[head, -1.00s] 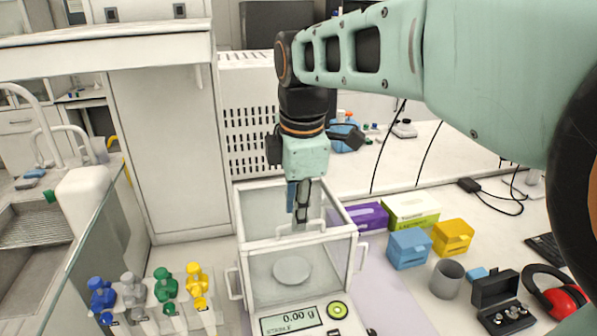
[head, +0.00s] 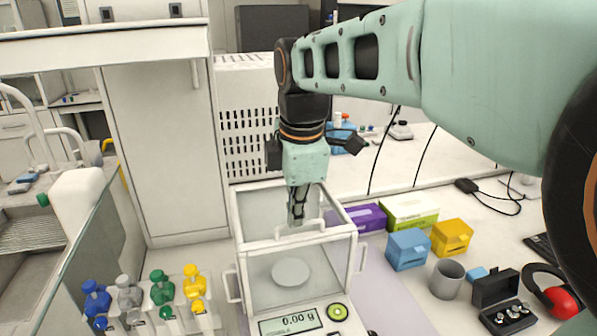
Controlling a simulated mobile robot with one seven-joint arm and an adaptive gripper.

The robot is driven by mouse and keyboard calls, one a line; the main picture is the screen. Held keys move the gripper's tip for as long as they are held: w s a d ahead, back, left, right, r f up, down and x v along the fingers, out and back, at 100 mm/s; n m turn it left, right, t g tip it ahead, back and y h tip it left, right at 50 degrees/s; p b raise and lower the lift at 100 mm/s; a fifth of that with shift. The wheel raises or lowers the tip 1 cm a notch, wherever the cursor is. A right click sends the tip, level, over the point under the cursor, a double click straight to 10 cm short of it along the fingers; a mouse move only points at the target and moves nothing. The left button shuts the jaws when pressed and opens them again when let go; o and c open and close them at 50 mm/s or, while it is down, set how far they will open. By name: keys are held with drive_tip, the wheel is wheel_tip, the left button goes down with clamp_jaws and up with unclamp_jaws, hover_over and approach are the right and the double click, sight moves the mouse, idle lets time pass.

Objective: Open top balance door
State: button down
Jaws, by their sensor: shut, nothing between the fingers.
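The balance (head: 241,262) is a clear glass box with a white frame, with a round pan (head: 291,272) inside. Its top door carries a white bar handle (head: 313,225) near the front of the top. My gripper (head: 297,220) points down over the top, its fingers together and empty. The fingertips are close behind the handle; I cannot tell whether they touch it. The top door looks closed, though the clear glass makes this hard to judge. Side handles (head: 361,258) show at the right and left of the box.
Blue, grey, green and yellow bottles (head: 162,288) stand in a rack at left. A purple box (head: 362,217), a green-white box (head: 410,212), blue and yellow boxes, a grey cup (head: 447,278) and a black weight case (head: 500,312) stand at right. A perforated white panel is behind.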

drive_tip(key=c, duration=2.7)
unclamp_jaws()
drive_tip(key=shift+s+f, duration=0.1)
drive_tip(key=shift+f, duration=0.1)
drive_tip(key=o, duration=0.6)
drive_tip(key=shift+r, duration=0.1)
drive_tip(key=p+v, duration=0.4)
drive_tip(key=v, duration=0.2)
drive_tip(key=p+v, duration=0.5)
drive_tip(key=v, duration=0.1)
drive_tip(key=shift+r, duration=0.4)
drive_tip(key=shift+w+v, duration=0.2)
drive_tip(key=shift+v, duration=3.55)
